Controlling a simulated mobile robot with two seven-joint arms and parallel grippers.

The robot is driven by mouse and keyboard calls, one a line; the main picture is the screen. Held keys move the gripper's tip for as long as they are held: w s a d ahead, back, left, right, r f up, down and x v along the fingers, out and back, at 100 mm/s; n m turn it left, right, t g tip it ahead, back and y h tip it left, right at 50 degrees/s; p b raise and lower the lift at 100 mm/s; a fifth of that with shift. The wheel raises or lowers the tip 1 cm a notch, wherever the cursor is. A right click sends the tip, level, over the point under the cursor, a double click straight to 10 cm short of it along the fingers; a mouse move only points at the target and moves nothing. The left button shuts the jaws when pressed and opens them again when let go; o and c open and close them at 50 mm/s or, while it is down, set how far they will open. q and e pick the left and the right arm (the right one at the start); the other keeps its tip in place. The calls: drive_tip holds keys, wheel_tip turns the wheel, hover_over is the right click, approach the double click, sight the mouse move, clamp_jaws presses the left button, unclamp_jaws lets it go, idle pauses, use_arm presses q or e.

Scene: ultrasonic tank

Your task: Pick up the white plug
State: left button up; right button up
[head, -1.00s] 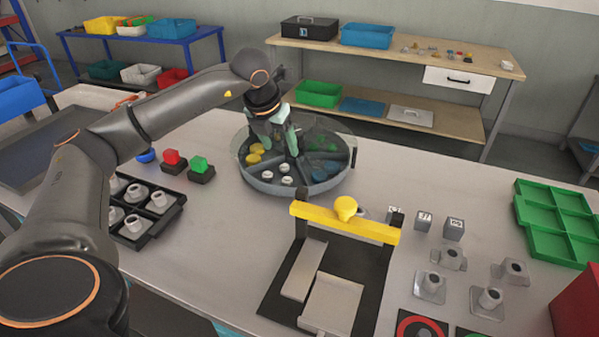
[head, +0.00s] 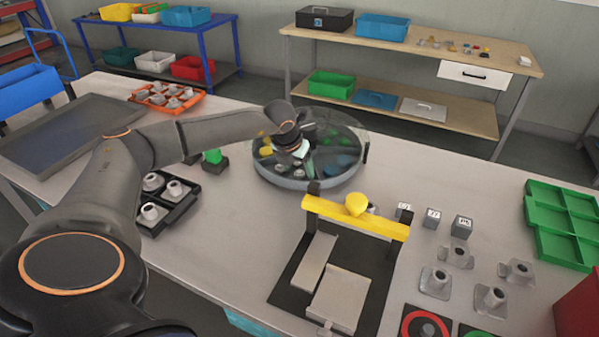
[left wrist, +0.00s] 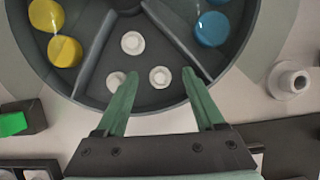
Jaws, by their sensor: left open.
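White plugs lie in one wedge compartment of the round grey tray (head: 285,183). In the left wrist view, one white plug (left wrist: 160,77) shows between my fingertips, a second (left wrist: 132,43) lies farther in, and a third (left wrist: 115,83) lies just left of the left finger. My left gripper (left wrist: 160,74) is open, its green fingers pointing into this compartment. I cannot tell whether they touch the plug. In the head view, my left gripper (head: 299,160) is low over the tray and largely hides the plugs. My right gripper is not in view.
Compartment walls (left wrist: 96,50) flank the plugs, with yellow discs (left wrist: 65,51) to the left and blue discs (left wrist: 211,28) to the right. A clear cover (head: 340,125) spans part of the tray. A yellow-barred fixture (head: 355,215) stands in front of it.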

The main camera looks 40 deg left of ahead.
use_arm(q)
clamp_jaws()
idle(0.6)
